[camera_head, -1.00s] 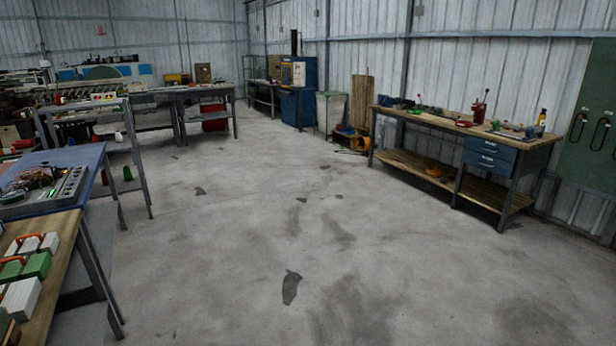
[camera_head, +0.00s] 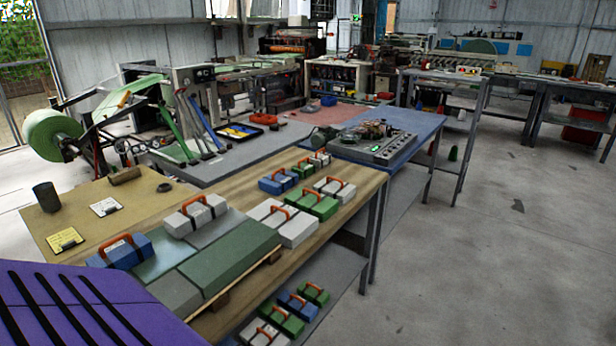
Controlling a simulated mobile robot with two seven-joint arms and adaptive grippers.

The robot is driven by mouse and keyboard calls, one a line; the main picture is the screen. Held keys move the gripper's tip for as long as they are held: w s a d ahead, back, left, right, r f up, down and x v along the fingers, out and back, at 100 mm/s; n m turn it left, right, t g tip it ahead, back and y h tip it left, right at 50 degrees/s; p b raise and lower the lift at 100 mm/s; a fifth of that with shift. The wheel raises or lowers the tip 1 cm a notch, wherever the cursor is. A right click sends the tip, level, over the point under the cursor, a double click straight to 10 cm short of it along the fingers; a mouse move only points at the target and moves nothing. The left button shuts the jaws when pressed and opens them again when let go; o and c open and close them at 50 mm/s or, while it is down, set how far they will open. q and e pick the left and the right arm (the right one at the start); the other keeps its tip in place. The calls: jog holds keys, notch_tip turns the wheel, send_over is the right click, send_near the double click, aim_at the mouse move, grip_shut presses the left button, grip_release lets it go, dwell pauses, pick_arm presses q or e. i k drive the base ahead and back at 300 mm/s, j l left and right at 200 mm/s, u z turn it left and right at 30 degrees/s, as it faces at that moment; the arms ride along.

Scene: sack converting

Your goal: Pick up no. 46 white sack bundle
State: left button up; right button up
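Several white sack bundles with orange handles lie on a long wooden table. One white bundle (camera_head: 196,215) sits on grey and green flat blocks. Another white bundle (camera_head: 286,224) lies on the bare wood beside a green bundle (camera_head: 318,204). A further white bundle (camera_head: 336,189) is just behind that green one, and a small one (camera_head: 321,157) is at the far end. A white bundle (camera_head: 265,334) is also on the lower shelf, partly cut off. No number is legible, so I cannot tell which is no. 46. Neither of my grippers is in view.
Blue bundles (camera_head: 120,251) share the wooden table (camera_head: 345,216). A purple surface with black stripes (camera_head: 75,300) fills the lower left corner. A blue table (camera_head: 412,128) with a control box (camera_head: 385,148) adjoins behind. The concrete floor (camera_head: 500,270) at the right is clear.

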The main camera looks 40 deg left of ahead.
aim_at(294, 226)
jog(key=i+u, duration=0.3)
jog(key=u, duration=0.15)
jog(key=i+l+u, duration=0.15)
jog(key=i+u, duration=0.15)
jog(key=u, duration=0.15)
jog(key=i+l+u, duration=0.25)
jog(key=u, duration=0.2)
